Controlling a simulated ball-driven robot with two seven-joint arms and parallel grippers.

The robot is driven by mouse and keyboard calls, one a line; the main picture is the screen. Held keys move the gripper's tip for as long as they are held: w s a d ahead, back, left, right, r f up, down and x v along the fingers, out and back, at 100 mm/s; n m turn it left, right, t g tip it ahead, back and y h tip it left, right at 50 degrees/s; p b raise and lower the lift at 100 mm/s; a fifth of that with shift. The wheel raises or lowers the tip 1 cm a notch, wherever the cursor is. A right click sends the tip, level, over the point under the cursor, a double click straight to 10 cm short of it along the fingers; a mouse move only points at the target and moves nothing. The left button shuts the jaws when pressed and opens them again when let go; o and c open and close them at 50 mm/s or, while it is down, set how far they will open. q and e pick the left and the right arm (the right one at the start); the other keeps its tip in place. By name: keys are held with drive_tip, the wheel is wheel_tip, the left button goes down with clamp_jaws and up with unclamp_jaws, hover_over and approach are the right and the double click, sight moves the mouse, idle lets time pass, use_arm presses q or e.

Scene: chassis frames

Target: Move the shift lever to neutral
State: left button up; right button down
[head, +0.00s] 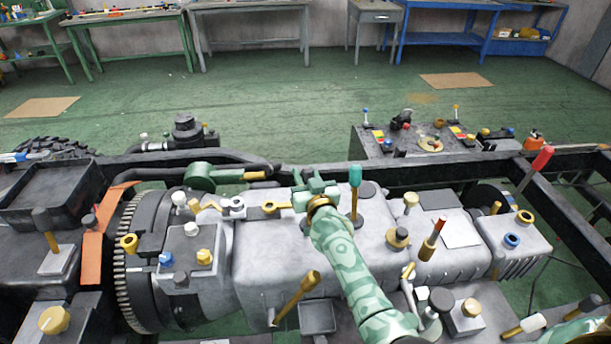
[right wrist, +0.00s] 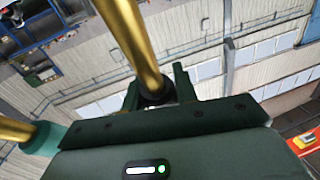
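My right gripper (head: 312,183) is over the grey gearbox housing (head: 275,262), pointing away from me. In the right wrist view, which is turned nearly upside down, a gold lever shaft (right wrist: 138,42) ends in a dark knob (right wrist: 156,92) between its two fingers. I cannot tell if the fingers press on the knob. In the head view my arm hides most of this lever. A second gold lever with a teal knob (head: 355,175) stands upright just right of the gripper; its teal knob also shows in the wrist view (right wrist: 45,138). Nothing marks which is the shift lever. My left gripper is out of view.
A gold-handled lever (head: 297,296) leans in front on the housing. A red-tipped lever (head: 537,168) stands at the right. A black frame rail (head: 320,180) runs behind the gearbox. A control box (head: 372,150) stands beyond it. The green floor behind is mostly clear.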

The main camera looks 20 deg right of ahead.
drive_tip(key=shift+s+f+b, duration=0.15)
drive_tip(key=shift+s+b, duration=0.15)
drive_tip(key=shift+b, duration=0.05)
drive_tip(key=shift+s+a+r+n+t+b, duration=0.15)
drive_tip(key=shift+s+t+b, duration=0.3)
drive_tip(key=shift+t+b, duration=0.1)
drive_tip(key=shift+s+a+r+n+t+b, duration=0.15)
drive_tip(key=shift+s+t+b, duration=0.3)
drive_tip(key=shift+t, duration=0.1)
drive_tip(key=shift+s+a+r+t, duration=0.1)
drive_tip(key=shift+s+r+t, duration=0.2)
drive_tip(key=shift+s+r, duration=0.05)
drive_tip(key=c, duration=1.1)
unclamp_jaws()
drive_tip(key=r+p+v, duration=0.2)
drive_tip(key=r+v, duration=0.1)
drive_tip(key=v, duration=1.3)
drive_tip(key=shift+s, duration=0.65)
drive_tip(key=shift+f, duration=0.1)
